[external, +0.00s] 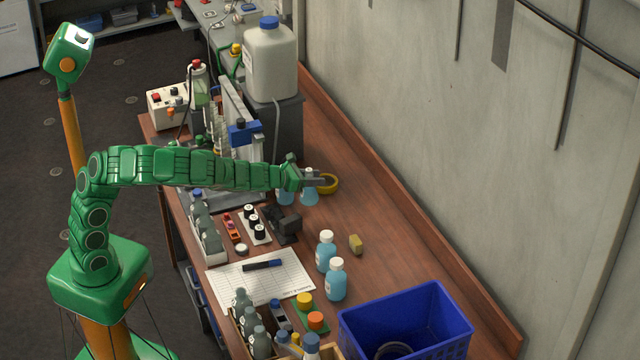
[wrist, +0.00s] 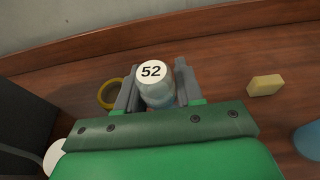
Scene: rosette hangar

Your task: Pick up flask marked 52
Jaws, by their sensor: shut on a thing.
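The flask marked 52 shows its white cap with the black number in the wrist view (wrist: 152,72). It stands between the two fingers of my gripper (wrist: 156,92), which is shut on it. In the external view my gripper (external: 312,178) reaches over the wooden bench, with the blue flask (external: 309,195) under its fingers. Another blue flask (external: 285,195) is close on its left, partly hidden by my arm. I cannot tell whether the held flask is clear of the bench top.
A yellow ring (external: 329,184) lies right beside my gripper. Two blue flasks (external: 326,252) (external: 336,281) and a yellow block (external: 355,244) stand nearer the front. A large jug (external: 270,60) is behind. A blue crate (external: 447,305) sits at the front right. Bench along the wall is clear.

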